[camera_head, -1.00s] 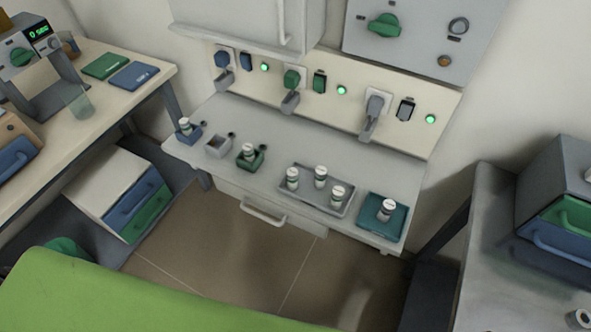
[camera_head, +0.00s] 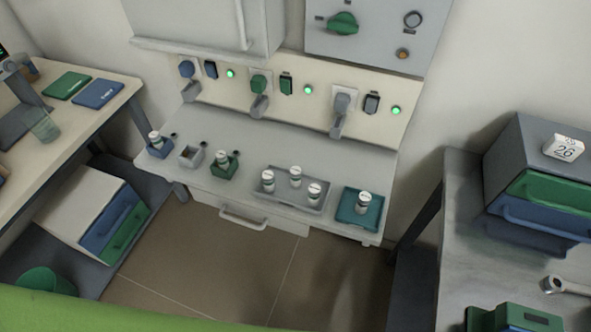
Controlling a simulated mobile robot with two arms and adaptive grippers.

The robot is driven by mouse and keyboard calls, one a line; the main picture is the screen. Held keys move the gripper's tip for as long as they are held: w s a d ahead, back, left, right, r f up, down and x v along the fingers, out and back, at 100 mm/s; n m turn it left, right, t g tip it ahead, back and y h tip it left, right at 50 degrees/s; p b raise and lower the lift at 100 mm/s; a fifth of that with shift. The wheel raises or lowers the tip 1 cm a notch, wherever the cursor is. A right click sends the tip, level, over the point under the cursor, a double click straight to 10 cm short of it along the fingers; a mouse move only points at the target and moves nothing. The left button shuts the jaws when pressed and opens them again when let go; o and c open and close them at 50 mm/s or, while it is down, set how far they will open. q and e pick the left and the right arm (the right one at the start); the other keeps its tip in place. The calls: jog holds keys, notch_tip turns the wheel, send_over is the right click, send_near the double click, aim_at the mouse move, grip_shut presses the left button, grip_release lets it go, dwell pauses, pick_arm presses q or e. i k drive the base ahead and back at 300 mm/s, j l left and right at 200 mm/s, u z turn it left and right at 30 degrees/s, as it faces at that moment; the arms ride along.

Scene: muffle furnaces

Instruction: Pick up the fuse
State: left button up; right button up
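Several small white cylinders with dark bands, which look like fuses, stand on the grey shelf (camera_head: 335,155) below the furnace panel. One fuse (camera_head: 155,139) stands in a blue holder (camera_head: 160,151), and another fuse (camera_head: 222,158) is in a green holder (camera_head: 224,172). Three stand upright in a grey tray (camera_head: 290,201): a left fuse (camera_head: 268,180), a back fuse (camera_head: 295,176) and a right fuse (camera_head: 314,191). One more fuse (camera_head: 362,202) stands on a teal tray (camera_head: 347,214). Neither of my grippers is in view.
An empty grey holder (camera_head: 190,155) sits between the blue and green ones. Switches, plugs and green lamps line the panel (camera_head: 320,68) behind. Left is a bench (camera_head: 70,128); right is a bench (camera_head: 460,220) with a drawer box (camera_head: 500,165) and wrench (camera_head: 565,287). Open floor (camera_head: 230,260) lies in front.

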aim_at(296, 172)
jog(key=k+j, duration=0.1)
jog(key=i+j, duration=0.3)
jog(key=i+l, duration=0.2)
jog(key=i, duration=0.25)
jog(key=u, duration=1.2)
